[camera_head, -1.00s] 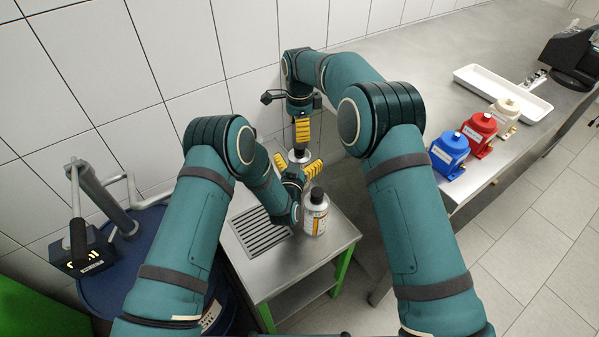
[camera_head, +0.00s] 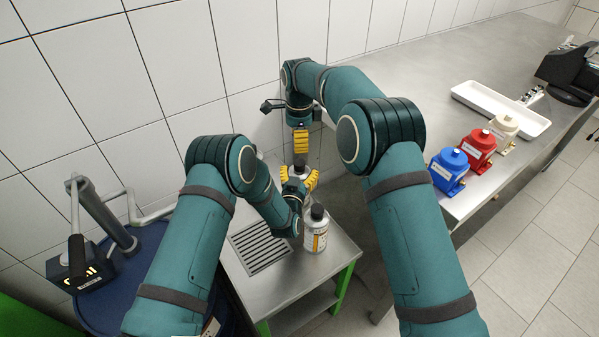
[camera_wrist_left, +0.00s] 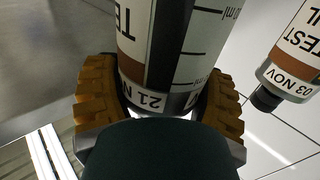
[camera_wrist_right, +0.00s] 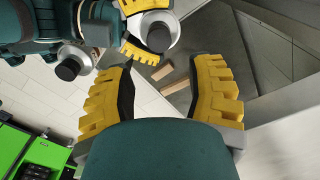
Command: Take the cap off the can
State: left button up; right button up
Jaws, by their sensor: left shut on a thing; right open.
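The held can (camera_wrist_left: 190,60), silver with a white, brown and black label, is gripped low on its body by my left gripper (camera_head: 299,180). Its black cap (camera_wrist_right: 158,38) faces my right wrist camera and also shows in the head view (camera_head: 300,163). My right gripper (camera_head: 300,142) is above that cap. In its own wrist view (camera_wrist_right: 160,95) its yellow fingers are apart and empty, and the cap lies beyond them, not between them. A second can (camera_head: 316,235) with a black cap stands on the small steel table, close to my left wrist.
The small steel table (camera_head: 285,287) has a slotted drain (camera_head: 262,246). A tiled wall is close behind it. Blue (camera_head: 448,172), red (camera_head: 477,149) and cream (camera_head: 503,127) pumps and a white tray (camera_head: 500,110) stand on the long bench. A blue drum (camera_head: 95,313) is at left.

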aim_at(298, 162)
jog(key=shift+m, duration=0.6)
notch_tip(298, 162, down, 10)
jog(key=shift+s+a+r, duration=0.1)
jog(key=shift+r, duration=0.05)
jog(key=shift+o, duration=0.2)
grip_shut()
jog(key=shift+r, duration=0.15)
dwell(0.7)
jog(key=shift+r, duration=1.05)
